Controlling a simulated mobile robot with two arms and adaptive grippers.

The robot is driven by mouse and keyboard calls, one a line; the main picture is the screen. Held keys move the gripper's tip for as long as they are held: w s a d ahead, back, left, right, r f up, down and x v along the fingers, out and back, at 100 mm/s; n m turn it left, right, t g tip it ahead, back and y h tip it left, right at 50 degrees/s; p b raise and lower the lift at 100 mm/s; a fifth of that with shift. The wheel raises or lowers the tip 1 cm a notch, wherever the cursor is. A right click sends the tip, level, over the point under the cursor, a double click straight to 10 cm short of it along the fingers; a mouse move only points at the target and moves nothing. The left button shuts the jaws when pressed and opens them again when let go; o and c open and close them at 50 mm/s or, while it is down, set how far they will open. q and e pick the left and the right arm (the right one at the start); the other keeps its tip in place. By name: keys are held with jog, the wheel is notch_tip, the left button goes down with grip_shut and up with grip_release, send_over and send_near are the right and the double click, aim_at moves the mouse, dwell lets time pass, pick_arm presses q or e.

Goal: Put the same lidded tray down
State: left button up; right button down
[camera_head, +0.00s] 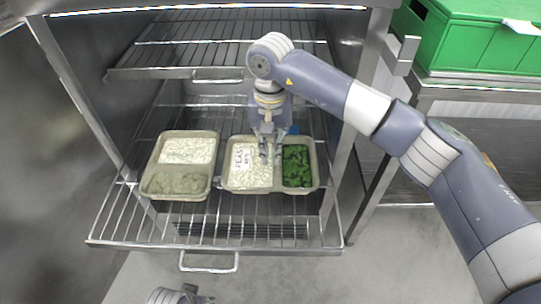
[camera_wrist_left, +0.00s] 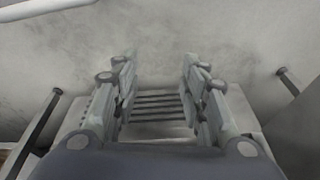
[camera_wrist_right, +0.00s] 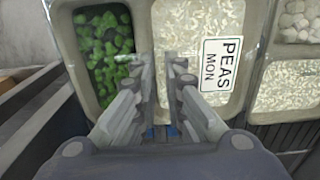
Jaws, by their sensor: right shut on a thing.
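The lidded tray (camera_head: 300,190) labelled "PEAS MON" has white rice in one compartment and green peas in the other. It is at the pulled-out lower wire rack, right of another tray; I cannot tell whether its full weight rests there. My right gripper (camera_head: 268,155) reaches down from above and is shut on the tray at the divider between rice and peas. In the right wrist view its fingertips (camera_wrist_right: 164,62) meet there, and the label (camera_wrist_right: 221,63) reads clearly. My left gripper (camera_wrist_left: 157,75) is open and empty, low in front of the rack.
A second tray (camera_head: 210,184), with rice and a pale food, sits close on the left of the rack (camera_head: 130,225). An upper wire rack (camera_head: 150,73) is above and behind. A green crate (camera_head: 475,45) stands on a counter at right. The rack's front strip is bare.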

aim_at(271, 155)
jog(key=shift+f, duration=1.2)
jog(key=c, duration=1.7)
grip_release()
jog(key=shift+f, duration=0.1)
pick_arm(q)
jog(key=shift+r, duration=0.65)
jog(key=shift+r, duration=0.1)
jog(key=shift+w, duration=0.15)
jog(key=f, duration=0.3)
jog(key=f+p, duration=0.1)
jog(key=shift+s+f, duration=0.15)
jog(key=shift+s, duration=0.25)
pick_arm(e)
notch_tip(271, 155, up, 12)
jog(key=shift+r, duration=0.1)
